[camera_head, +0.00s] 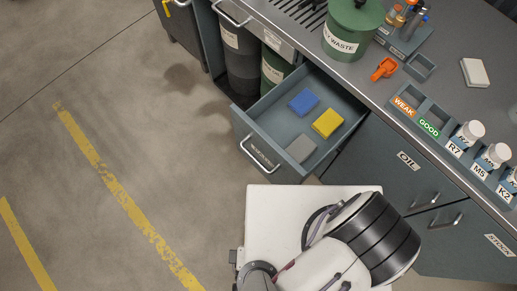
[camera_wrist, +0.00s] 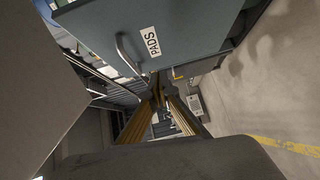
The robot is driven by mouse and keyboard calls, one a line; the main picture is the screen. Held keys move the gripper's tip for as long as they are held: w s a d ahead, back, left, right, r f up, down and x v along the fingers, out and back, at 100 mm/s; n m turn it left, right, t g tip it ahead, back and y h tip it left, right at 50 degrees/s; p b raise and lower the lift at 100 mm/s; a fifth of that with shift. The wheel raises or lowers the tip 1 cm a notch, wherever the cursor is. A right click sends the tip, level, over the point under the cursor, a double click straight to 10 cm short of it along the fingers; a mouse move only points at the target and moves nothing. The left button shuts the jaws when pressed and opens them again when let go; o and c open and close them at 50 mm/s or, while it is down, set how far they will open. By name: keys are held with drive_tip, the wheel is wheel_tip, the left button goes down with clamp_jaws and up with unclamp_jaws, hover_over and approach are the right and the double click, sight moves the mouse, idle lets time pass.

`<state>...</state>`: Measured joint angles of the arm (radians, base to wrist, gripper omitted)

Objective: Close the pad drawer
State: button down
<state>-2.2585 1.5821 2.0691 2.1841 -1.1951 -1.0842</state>
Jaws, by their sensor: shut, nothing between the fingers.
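The pad drawer (camera_head: 243,126) is pulled open from the bench in the head view. A blue pad (camera_head: 303,102), a yellow pad (camera_head: 328,123) and a grey pad (camera_head: 301,149) lie inside it. Its bar handle (camera_head: 258,157) is on the front. In the wrist view, the drawer front (camera_wrist: 195,28) fills the top, with a PADS label (camera_wrist: 152,42) and the handle (camera_wrist: 127,56). My gripper (camera_wrist: 160,88) is shut and empty, its fingertips appearing just below the label. I cannot tell whether they touch the drawer. The fingers are not visible in the head view.
An open bay with dark and green bins (camera_head: 242,60) is left of the drawer. The OIL cabinet (camera_head: 400,165) is to its right. The floor at left is clear.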

drive_tip(key=shift+a+r+n+t, duration=0.15)
drive_tip(key=shift+r+n, duration=0.1)
drive_tip(key=shift+r, duration=0.2)
drive_tip(key=shift+a+r+n+t, duration=0.15)
drive_tip(key=shift+r+n, duration=0.1)
drive_tip(key=shift+r, duration=0.15)
drive_tip(key=shift+w+d, duration=0.1)
drive_tip(key=shift+w, duration=0.1)
approach(269, 161)
drive_tip(key=shift+w+a, duration=2.7)
drive_tip(key=shift+w, duration=0.15)
drive_tip(key=shift+w+d+r, duration=0.2)
drive_tip(key=shift+w+d, duration=0.5)
drive_tip(key=shift+w+d+r, duration=0.2)
drive_tip(key=shift+w+d, duration=0.5)
drive_tip(key=shift+w, duration=0.05)
drive_tip(key=shift+w, duration=0.1)
drive_tip(key=shift+w+d, duration=1.55)
drive_tip(key=shift+d, duration=0.1)
drive_tip(key=shift+s+a, duration=0.15)
drive_tip(key=shift+a, duration=0.05)
